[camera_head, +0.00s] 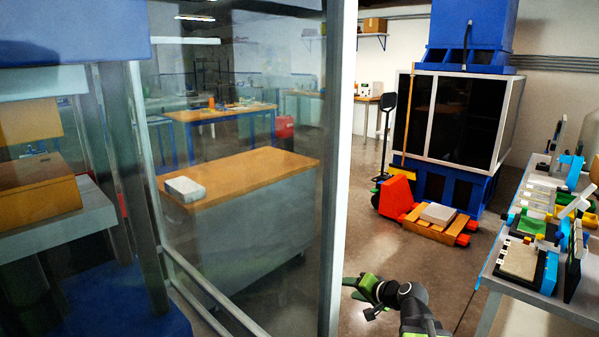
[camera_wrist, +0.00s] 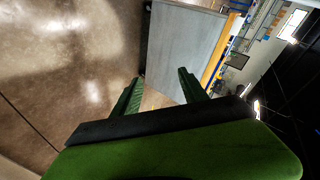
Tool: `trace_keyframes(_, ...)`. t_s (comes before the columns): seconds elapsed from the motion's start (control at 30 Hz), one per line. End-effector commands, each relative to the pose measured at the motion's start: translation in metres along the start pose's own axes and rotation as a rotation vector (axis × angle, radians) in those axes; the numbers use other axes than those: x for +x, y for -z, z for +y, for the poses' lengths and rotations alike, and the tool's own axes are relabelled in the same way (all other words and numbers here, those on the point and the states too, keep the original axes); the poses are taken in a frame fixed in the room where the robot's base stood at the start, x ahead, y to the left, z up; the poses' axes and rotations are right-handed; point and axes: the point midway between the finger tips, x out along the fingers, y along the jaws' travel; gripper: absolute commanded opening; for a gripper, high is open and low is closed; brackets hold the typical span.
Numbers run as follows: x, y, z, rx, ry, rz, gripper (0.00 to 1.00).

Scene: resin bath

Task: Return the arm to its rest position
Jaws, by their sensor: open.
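My gripper (camera_head: 358,295) shows at the lower middle of the head view, with green fingers and a black wrist on my arm. It is held out over the floor, just right of the metal post. In the wrist view my gripper (camera_wrist: 158,90) has its two green fingers spread apart with nothing between them. The grey side of a cabinet shows beyond the fingers.
A glass partition with a metal post (camera_head: 338,170) stands left of my arm. A workbench (camera_head: 590,310) with several tools is at the right. An orange pallet jack (camera_head: 395,197) stands ahead near a blue-framed enclosure (camera_head: 455,120). A wood-topped cabinet (camera_head: 250,175) is behind the glass. Floor between is clear.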

Motion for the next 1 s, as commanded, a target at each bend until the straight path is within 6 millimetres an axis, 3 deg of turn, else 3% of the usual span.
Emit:
trace_keyframes(0.03, 0.014, -0.035, -0.010, -0.073, -0.036, -0.087, 0.51)
trace_keyframes(0.1, 0.026, -0.078, -0.012, -0.175, -0.107, -0.205, 0.51)
trace_keyframes(0.2, 0.028, -0.129, 0.001, -0.314, -0.238, -0.363, 0.51)
trace_keyframes(0.3, 0.011, -0.153, 0.031, -0.409, -0.394, -0.485, 0.51)
trace_keyframes(0.5, -0.053, -0.160, 0.099, -0.474, -0.724, -0.679, 0.51)
trace_keyframes(0.53, -0.063, -0.166, 0.103, -0.463, -0.757, -0.724, 0.51)
trace_keyframes(0.6, -0.080, -0.150, 0.074, -0.463, -0.746, -0.716, 0.51)
trace_keyframes(0.9, -0.124, -0.114, 0.010, -0.463, -0.743, -0.713, 0.51)
trace_keyframes(1.0, -0.133, -0.107, -0.002, -0.463, -0.742, -0.713, 0.51)
